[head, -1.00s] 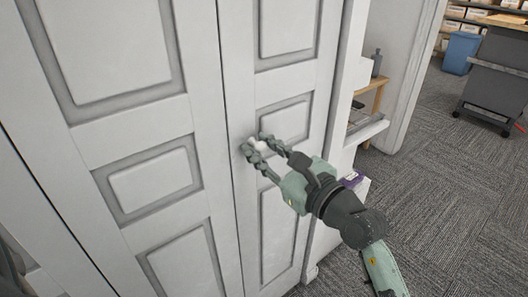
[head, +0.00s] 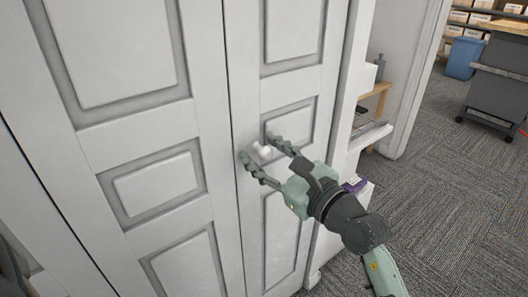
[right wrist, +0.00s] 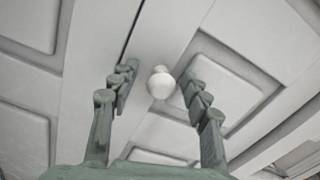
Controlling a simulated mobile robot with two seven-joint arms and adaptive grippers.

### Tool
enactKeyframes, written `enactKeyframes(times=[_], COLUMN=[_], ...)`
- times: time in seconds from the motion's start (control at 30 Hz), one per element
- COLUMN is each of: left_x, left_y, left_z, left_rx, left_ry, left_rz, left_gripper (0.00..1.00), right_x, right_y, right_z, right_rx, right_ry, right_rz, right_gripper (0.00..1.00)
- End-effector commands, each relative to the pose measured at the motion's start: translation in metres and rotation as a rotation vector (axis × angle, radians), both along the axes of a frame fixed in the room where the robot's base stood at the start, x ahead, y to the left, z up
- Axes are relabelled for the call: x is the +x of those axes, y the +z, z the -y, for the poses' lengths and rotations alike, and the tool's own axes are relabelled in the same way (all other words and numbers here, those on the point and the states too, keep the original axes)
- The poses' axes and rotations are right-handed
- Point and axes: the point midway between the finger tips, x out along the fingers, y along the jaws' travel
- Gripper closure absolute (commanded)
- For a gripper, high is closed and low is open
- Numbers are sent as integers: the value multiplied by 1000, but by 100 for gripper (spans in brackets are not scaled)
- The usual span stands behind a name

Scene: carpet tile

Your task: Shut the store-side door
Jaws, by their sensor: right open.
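The white panelled door (head: 283,205) stands at the middle of the head view, beside another white panelled leaf (head: 160,185) on its left. Its white round knob (head: 263,151) shows between the fingers of my right gripper (head: 258,147). In the right wrist view the knob (right wrist: 161,83) sits between the two open fingertips (right wrist: 157,90), with a gap on both sides. The gripper is open and holds nothing. A narrow dark seam (right wrist: 130,30) runs between the two leaves. My left gripper is not in view.
Further back stand a blue bin (head: 462,58) and a dark grey cart (head: 497,85). The carpet (head: 440,200) between is clear.

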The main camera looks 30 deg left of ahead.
Motion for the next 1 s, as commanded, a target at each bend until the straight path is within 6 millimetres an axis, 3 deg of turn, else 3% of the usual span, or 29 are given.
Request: enactKeyframes(times=[0.17, 0.6, 0.8, 1.0], left_x=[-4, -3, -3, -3], left_y=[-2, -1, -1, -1], left_z=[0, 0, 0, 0], left_rx=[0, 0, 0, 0], left_ry=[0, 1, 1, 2], left_rz=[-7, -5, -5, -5], left_gripper=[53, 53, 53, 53], right_x=[-5, -39, -46, -47], right_y=[-1, -1, 0, 0], right_z=[14, 94, 108, 110], right_rx=[-2, -3, -2, 0], right_ry=[-2, -1, 1, 1], right_rz=[0, 0, 0, 0], right_gripper=[53, 53, 53, 53])
